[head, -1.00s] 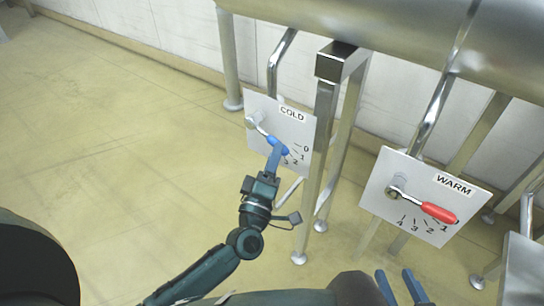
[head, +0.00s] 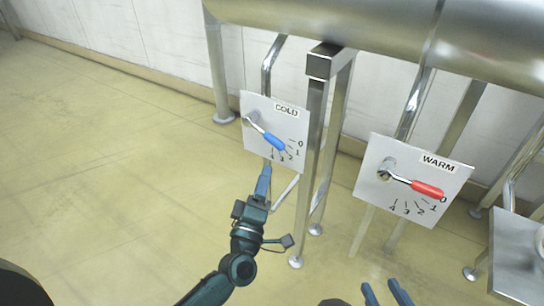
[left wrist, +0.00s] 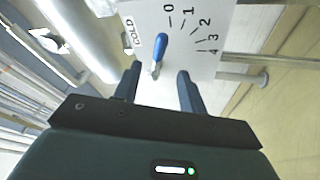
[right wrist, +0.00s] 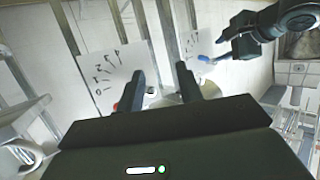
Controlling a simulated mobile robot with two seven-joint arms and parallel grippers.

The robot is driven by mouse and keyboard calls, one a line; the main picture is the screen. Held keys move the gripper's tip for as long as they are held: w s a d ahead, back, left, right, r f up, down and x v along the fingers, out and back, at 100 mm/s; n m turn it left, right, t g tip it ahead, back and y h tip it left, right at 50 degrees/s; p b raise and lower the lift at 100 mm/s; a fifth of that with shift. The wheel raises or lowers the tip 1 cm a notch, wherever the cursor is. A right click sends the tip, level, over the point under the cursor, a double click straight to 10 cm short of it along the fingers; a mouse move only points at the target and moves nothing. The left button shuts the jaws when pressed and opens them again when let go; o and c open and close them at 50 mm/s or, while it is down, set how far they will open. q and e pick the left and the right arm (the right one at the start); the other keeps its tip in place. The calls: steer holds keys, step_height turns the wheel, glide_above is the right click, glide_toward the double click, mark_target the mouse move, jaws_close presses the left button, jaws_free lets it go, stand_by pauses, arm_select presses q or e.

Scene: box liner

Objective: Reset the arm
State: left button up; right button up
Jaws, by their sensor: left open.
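My left gripper (head: 265,170) is just below the plate, apart from the handle. In the left wrist view the blue handle (left wrist: 160,50) shows beyond the spread, empty fingers (left wrist: 158,80). The WARM plate (head: 375,150) has a red handle (head: 428,189) pointing right, near the 0 mark. My right gripper (head: 386,290) is open and empty at the bottom edge. In the right wrist view its left finger partly hides the red handle (right wrist: 117,105).
A steel post (head: 311,150) stands between the two plates. A large horizontal pipe (head: 380,35) runs above them. A metal box (head: 517,250) is at the right edge. The floor (head: 110,170) to the left is clear.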

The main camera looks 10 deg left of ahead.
arm_select(q)
steer(key=s+d+r+m+g+h+p, duration=0.3)
steer(key=s+r+m+g+h+p, duration=0.2)
steer(key=s+m+p, duration=0.45)
steer(key=s+a+m+g+y+p, duration=0.3)
steer(key=s+a+m+g+p, duration=0.2)
steer(key=s+p, duration=0.5)
steer(key=shift+s+r+m+g+p, duration=0.4)
steer(key=shift+m+p, duration=0.4)
steer(key=shift+m, duration=0.45)
arm_select(e)
step_height(320, 180, up, 7)
steer(key=g+h, duration=0.1)
steer(key=g, duration=0.2)
steer(key=shift+d+m, duration=0.3)
steer(key=shift+d, duration=0.15)
arm_select(q)
steer(key=shift+w, duration=0.1)
arm_select(e)
steer(key=shift+s, duration=0.1)
